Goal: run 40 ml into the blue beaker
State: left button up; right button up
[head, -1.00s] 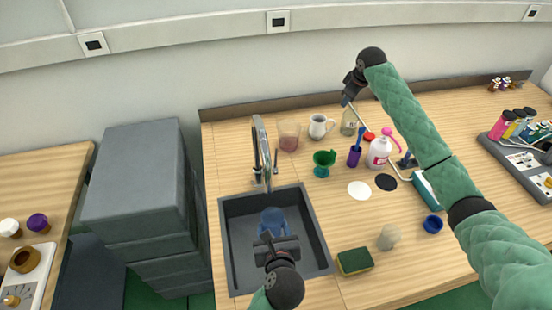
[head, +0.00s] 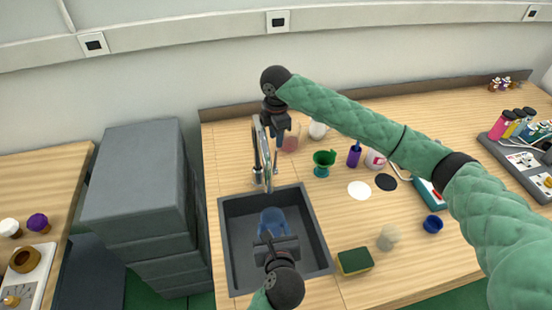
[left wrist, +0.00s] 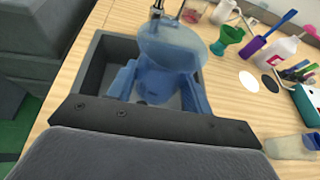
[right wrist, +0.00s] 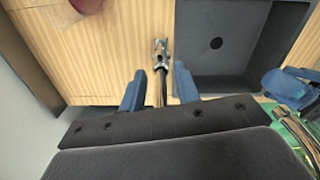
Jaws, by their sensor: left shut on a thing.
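The blue beaker (head: 272,218) is see-through and sits low in the grey sink basin in the head view. My left gripper (head: 275,238) is shut on it from the near side. The beaker (left wrist: 168,48) fills the space between the blue fingers in the left wrist view. The metal tap (head: 262,155) stands behind the basin. My right gripper (head: 280,138) is above and beside the tap's top. In the right wrist view the tap (right wrist: 161,58) shows between its two spread fingers, so it is open and empty. I see no water stream.
The sink (head: 228,245) is set into the wooden counter.

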aim_at(276, 167)
notch_tip(276, 167, down, 11)
jog(key=shift+r, duration=0.1)
dwell(0.3)
jog(key=shift+w, duration=0.1)
grip_shut()
